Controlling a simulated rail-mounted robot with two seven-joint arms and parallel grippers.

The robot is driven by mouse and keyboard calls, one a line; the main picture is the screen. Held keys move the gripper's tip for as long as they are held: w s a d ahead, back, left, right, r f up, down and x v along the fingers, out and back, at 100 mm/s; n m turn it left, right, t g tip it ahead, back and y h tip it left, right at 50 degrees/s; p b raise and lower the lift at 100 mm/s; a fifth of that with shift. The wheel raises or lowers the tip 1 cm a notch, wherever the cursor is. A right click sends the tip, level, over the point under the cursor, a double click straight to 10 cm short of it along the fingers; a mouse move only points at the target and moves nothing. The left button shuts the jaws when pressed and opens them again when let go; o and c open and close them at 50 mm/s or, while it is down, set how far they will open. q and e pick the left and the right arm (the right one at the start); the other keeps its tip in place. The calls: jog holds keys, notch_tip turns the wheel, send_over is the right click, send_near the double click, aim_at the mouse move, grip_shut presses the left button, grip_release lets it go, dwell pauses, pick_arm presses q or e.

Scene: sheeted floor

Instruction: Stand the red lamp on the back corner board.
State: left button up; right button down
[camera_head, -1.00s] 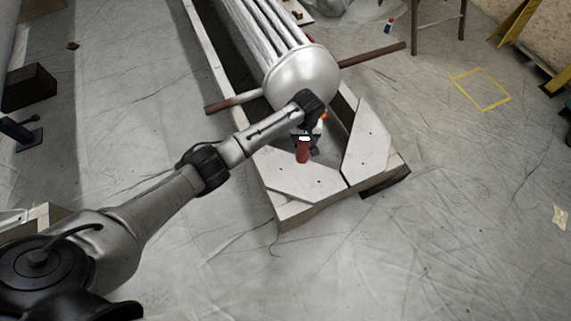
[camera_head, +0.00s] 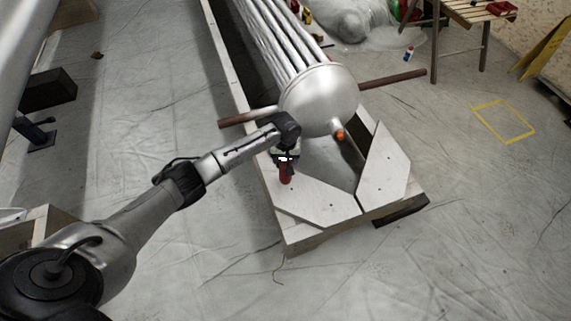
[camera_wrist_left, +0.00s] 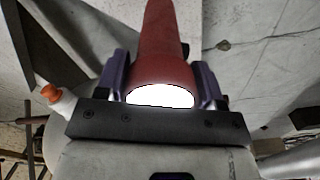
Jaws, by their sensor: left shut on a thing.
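The red lamp (camera_head: 286,174) is a tapered red body with a bright white end, which faces the camera in the left wrist view (camera_wrist_left: 165,55). My left gripper (camera_head: 285,160) is shut on it, with a finger on each side. In the head view the lamp hangs in front of the left corner board (camera_head: 318,198), close to its left end. I cannot tell whether it touches the board. A second pale corner board (camera_head: 384,166) lies to the right across a gap. My right gripper is not in view.
A large ribbed metal vessel with a rounded end (camera_head: 320,95) lies in the wooden frame (camera_head: 335,227), above the boards. An orange-tipped fitting (camera_head: 340,134) sticks out of it. A brown bar (camera_head: 392,81) sticks out on its right. The sheeted floor in front is clear.

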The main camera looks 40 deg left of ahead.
pick_arm(q)
notch_tip(320, 180, down, 3)
jog(key=shift+f+b, duration=0.1)
jog(key=shift+b, duration=0.9)
jog(key=o, duration=1.3)
jog(key=shift+f, duration=0.1)
jog(key=shift+c, duration=0.2)
notch_tip(320, 180, up, 12)
jog(key=p, duration=0.7)
jog(key=shift+r, duration=0.2)
